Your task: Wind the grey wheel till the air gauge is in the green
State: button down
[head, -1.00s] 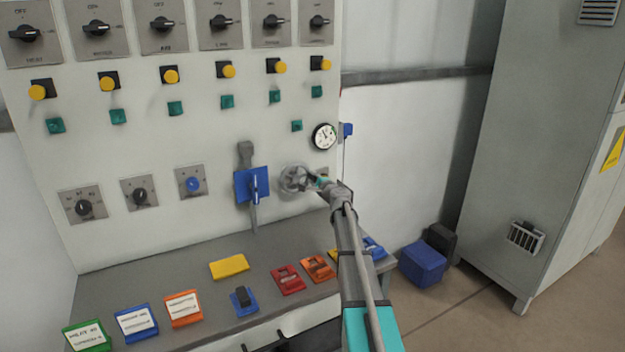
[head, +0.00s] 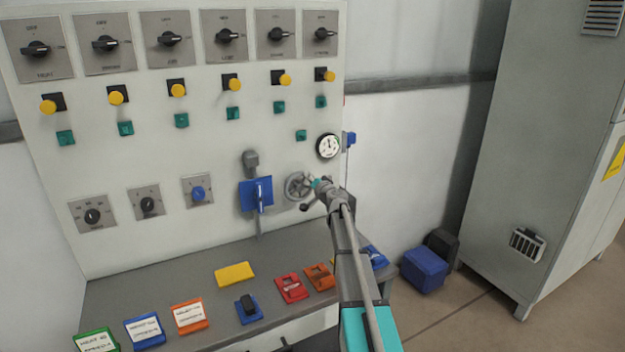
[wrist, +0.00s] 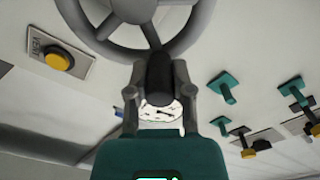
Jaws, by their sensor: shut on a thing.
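The grey wheel (head: 293,188) is mounted low on the right part of the control panel. Its hub (wrist: 133,8) and spokes show at the top of the wrist view. My gripper (head: 316,185) is at the wheel's right side. In the wrist view its two fingers (wrist: 159,72) are shut on the wheel's dark handle (wrist: 159,88), one on each side. The air gauge (head: 328,146), a round white dial, sits above and right of the wheel. It also shows partly behind the handle in the wrist view (wrist: 160,113). Its needle is too small to read against any green zone.
A blue lever plate (head: 250,193) is just left of the wheel. Knobs, yellow buttons and green lamps fill the panel. The desk (head: 130,300) below holds coloured labels and switches. A grey cabinet (head: 530,130) stands right, with a blue box (head: 424,270) on the floor.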

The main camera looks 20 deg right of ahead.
jog(key=shift+a+r+n, duration=0.25)
jog(key=shift+a+n, duration=0.3)
jog(key=shift+n, duration=0.55)
jog(key=c, duration=0.5)
grip_release()
jog(key=shift+s, duration=0.15)
jog(key=s, duration=1.1)
jog(key=shift+s+d, duration=0.2)
jog(key=shift+s, duration=0.2)
